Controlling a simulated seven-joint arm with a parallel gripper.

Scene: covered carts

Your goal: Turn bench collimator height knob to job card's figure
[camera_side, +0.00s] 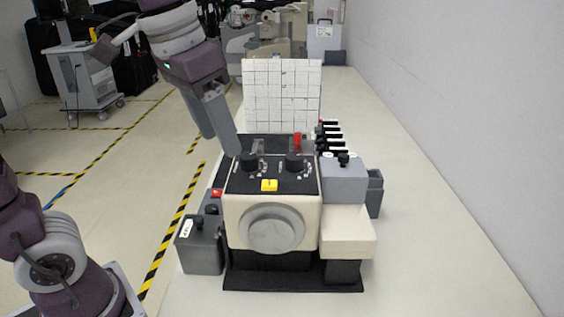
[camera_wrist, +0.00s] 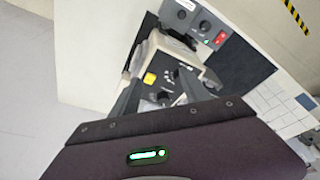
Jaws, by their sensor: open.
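The bench unit (camera_side: 231,225) is a cream box with a black sloped top. A left black knob (camera_side: 250,164) and a right black knob (camera_side: 294,165) sit on that top, with small pale markings too small to read. I cannot tell which one is the height knob. My gripper (camera_side: 231,150) is open, just above and left of the left knob, apart from it as far as I can tell. In the wrist view, a black knob (camera_wrist: 164,97) shows between my fingers. A white gridded board (camera_side: 282,92) stands behind; no job card figure is legible.
A yellow button (camera_side: 269,185) is in front of the knobs, and a red part (camera_side: 298,139) stands behind. A grey labelled box (camera_side: 200,247) is at the left, and another grey box (camera_side: 343,182) with a knob is at the right. Bench at right is clear.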

